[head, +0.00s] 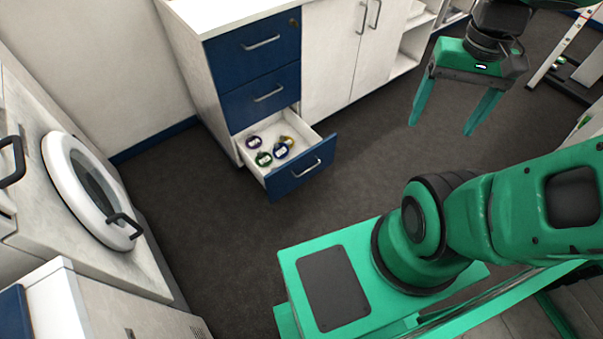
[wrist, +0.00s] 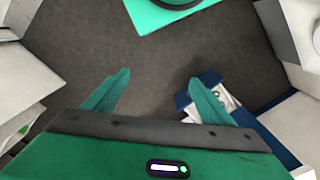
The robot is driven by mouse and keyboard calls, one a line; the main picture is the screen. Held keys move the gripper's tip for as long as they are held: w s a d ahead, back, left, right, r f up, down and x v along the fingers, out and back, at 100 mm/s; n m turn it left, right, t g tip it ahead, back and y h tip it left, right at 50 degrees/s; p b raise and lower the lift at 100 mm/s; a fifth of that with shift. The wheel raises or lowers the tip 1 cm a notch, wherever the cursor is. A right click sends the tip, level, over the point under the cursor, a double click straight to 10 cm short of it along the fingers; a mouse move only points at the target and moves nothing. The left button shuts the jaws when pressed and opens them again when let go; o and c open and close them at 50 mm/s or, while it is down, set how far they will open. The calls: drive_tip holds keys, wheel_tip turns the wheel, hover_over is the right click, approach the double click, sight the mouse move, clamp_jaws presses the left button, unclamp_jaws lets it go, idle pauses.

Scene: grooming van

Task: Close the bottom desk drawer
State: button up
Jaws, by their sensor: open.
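The bottom desk drawer (head: 299,173) is pulled open, with a blue front and a silver bar handle (head: 306,168). Several small round items (head: 280,151) lie inside it. The two blue drawers above it (head: 256,43) are shut in the white desk (head: 220,17). My gripper (head: 441,130) is open and empty, in the air to the right of the drawer and apart from it. In the wrist view my gripper's fingers (wrist: 160,98) are spread, and the open drawer (wrist: 212,80) shows partly behind the right finger.
A white front-loading machine (head: 40,180) with a round door (head: 90,190) stands at the left. White cupboards (head: 340,50) and open shelves (head: 412,45) continue right of the drawers. The dark floor (head: 370,160) between the drawer and my gripper is clear.

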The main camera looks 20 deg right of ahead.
drive_tip(key=shift+s+r, duration=0.2)
drive_tip(key=shift+s, duration=0.15)
drive_tip(key=c, duration=0.5)
drive_tip(key=shift+n+t, duration=0.3)
drive_tip(key=shift+n, duration=0.1)
drive_tip(key=w+f, duration=0.1)
drive_tip(key=w, duration=0.3)
drive_tip(key=w+d+f, duration=0.1)
drive_tip(key=w, duration=0.1)
drive_tip(key=shift+w+f, duration=0.1)
drive_tip(key=shift+f, duration=0.25)
clamp_jaws()
drive_tip(key=w+a+f+t+y, duration=0.3)
drive_tip(key=w+f, duration=1.8)
drive_tip(key=w, duration=0.1)
drive_tip(key=w+a+f+m+t+y, duration=0.1)
drive_tip(key=w+a+f+t, duration=0.15)
drive_tip(key=f, duration=0.55)
drive_tip(key=w+a+f+m+t+y, duration=0.1)
drive_tip(key=w+a+f, duration=0.15)
drive_tip(key=f, duration=0.45)
drive_tip(key=m+t+h, duration=0.2)
drive_tip(key=m, duration=0.5)
approach(306, 156)
drive_tip(key=x, duration=0.4)
drive_tip(key=shift+w+a+f, duration=0.1)
drive_tip(key=shift+a+f, duration=0.1)
drive_tip(key=shift+f, duration=0.15)
drive_tip(key=shift+w+a, duration=0.1)
drive_tip(key=shift+w, duration=0.35)
